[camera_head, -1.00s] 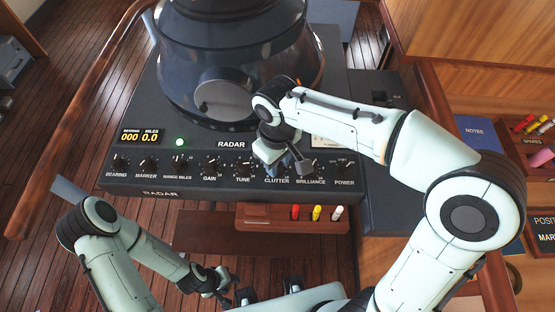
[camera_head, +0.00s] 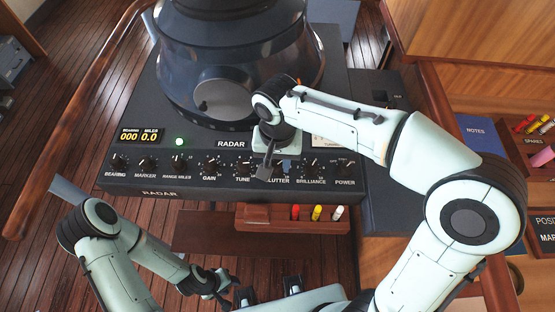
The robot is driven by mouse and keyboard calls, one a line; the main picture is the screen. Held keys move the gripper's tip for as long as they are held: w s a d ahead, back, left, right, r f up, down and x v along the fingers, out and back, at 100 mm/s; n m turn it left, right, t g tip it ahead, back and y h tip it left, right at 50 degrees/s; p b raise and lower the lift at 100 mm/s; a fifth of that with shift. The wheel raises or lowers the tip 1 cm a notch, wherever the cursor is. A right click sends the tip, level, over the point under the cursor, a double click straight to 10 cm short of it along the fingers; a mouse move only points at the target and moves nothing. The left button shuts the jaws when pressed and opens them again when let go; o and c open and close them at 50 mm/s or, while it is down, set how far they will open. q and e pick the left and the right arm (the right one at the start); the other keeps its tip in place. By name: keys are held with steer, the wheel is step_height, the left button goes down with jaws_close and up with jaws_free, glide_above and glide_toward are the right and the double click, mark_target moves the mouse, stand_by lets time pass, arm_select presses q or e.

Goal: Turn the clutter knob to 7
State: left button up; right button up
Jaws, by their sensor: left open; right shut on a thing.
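The radar console (camera_head: 120,188) has a row of knobs along its sloped front panel. The clutter knob sits between the tune knob (camera_head: 243,163) and the brilliance knob (camera_head: 311,165). My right gripper (camera_head: 272,164) is shut on the clutter knob, in front of the panel. The gripper and wrist hide most of that knob and its scale, and the first letter of its label. I cannot read where the knob points. My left gripper (camera_head: 222,289) is open and empty, low in front of the console, well away from the knobs.
A red-brown tray (camera_head: 256,217) with several coloured markers (camera_head: 316,212) is under the panel. The radar's dark hood (camera_head: 240,50) rises behind the knobs. The power knob (camera_head: 345,165) is further right. A wooden rail (camera_head: 85,95) runs along the left.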

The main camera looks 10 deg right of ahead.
mark_target(278, 164)
steer(key=shift+m, duration=0.6)
steer(key=o, duration=1.1)
steer(key=shift+c, duration=0.2)
arm_select(q)
steer(key=w+r+p, duration=0.2)
steer(key=r, duration=0.1)
steer(key=shift+w, duration=0.1)
arm_select(e)
step_height(278, 164, up, 14)
steer(key=shift+f, duration=0.25)
